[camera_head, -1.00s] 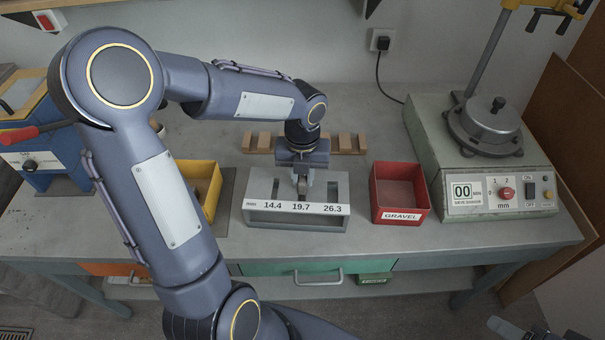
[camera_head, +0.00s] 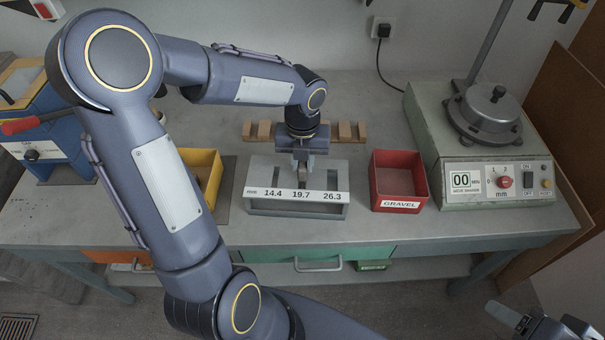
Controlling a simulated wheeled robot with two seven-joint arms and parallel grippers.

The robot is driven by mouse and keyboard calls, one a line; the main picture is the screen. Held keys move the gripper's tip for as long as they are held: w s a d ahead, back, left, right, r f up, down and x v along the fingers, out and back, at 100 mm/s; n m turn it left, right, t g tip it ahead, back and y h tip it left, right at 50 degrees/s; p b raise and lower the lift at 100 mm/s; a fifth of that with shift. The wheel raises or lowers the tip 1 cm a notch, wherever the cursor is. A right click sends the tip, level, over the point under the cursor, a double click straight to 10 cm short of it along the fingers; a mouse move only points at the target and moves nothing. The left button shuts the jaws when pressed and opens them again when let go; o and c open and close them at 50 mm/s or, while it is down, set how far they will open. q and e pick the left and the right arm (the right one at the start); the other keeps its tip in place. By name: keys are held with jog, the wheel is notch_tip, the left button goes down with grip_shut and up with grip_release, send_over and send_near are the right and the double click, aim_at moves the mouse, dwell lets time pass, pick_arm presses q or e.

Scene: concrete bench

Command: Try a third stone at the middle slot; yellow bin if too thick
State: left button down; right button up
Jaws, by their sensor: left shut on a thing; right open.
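The grey slot gauge (camera_head: 257,185) stands mid-bench, its slots marked 14.4, 19.7 and 26.3. My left gripper (camera_head: 301,175) points down over the middle slot, shut on a stone. The stone is mostly hidden by the fingers and too small to make out, so I cannot tell how deep it sits in the slot. The yellow bin (camera_head: 213,165) is left of the gauge, partly hidden behind my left arm. My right gripper (camera_head: 540,322) is open and empty at the lower right edge of the picture, away from the bench.
A wooden block row (camera_head: 347,131) lies behind the gauge. A red GRAVEL bin (camera_head: 400,190) stands right of it, then the sieve shaker (camera_head: 485,140). A blue machine (camera_head: 45,130) is at far left. Bare bench lies in front of the gauge.

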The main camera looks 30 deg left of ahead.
aim_at(302, 165)
pick_arm(q)
jog(key=shift+r+p, duration=2.7)
jog(key=shift+r, duration=0.3)
jog(key=shift+f, duration=0.1)
